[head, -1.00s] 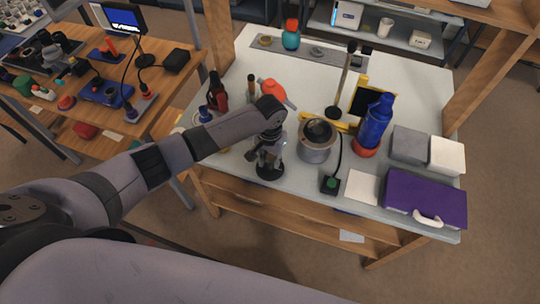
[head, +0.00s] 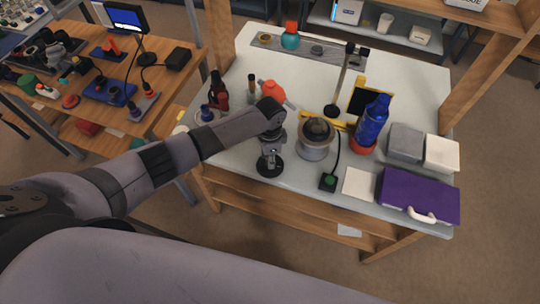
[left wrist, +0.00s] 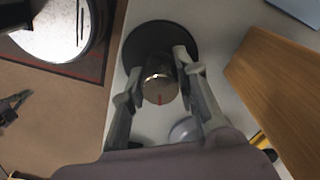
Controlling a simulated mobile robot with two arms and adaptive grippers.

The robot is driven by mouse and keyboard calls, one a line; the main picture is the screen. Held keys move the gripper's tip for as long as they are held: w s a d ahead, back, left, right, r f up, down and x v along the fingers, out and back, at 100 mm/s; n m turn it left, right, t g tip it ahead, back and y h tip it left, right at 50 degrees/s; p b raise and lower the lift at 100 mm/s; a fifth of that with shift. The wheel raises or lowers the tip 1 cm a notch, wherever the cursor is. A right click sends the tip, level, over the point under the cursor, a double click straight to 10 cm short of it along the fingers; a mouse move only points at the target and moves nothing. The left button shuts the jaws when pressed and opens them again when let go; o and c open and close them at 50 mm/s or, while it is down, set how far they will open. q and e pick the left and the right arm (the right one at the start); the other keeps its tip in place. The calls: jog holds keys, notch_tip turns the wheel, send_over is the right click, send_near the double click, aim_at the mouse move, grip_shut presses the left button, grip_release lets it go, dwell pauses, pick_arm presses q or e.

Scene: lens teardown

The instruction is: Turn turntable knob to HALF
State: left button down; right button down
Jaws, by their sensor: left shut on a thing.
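A dark round base (head: 270,169) stands near the front edge of the white table. In the left wrist view the dark disc (left wrist: 134,42) carries a shiny metal knob (left wrist: 160,90) with a short red mark on its face. My left gripper (head: 271,150) is over this base, pointing down. In the left wrist view its two fingers (left wrist: 158,75) lie on either side of the knob and are shut on it. The fingers hide part of the knob's sides, and I cannot read any setting labels. My right gripper is not in view.
A silver cylinder with a dark top (head: 314,140) stands close to the right of my left gripper. A small box with a green button (head: 328,181), a blue bottle (head: 372,122) and a purple case (head: 418,196) are further right. Bottles (head: 219,92) stand behind left.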

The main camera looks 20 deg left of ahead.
pick_arm(q)
jog(key=shift+m, duration=1.6)
jog(key=c, duration=1.2)
grip_release()
jog(key=shift+c, duration=0.2)
notch_tip(320, 180, up, 12)
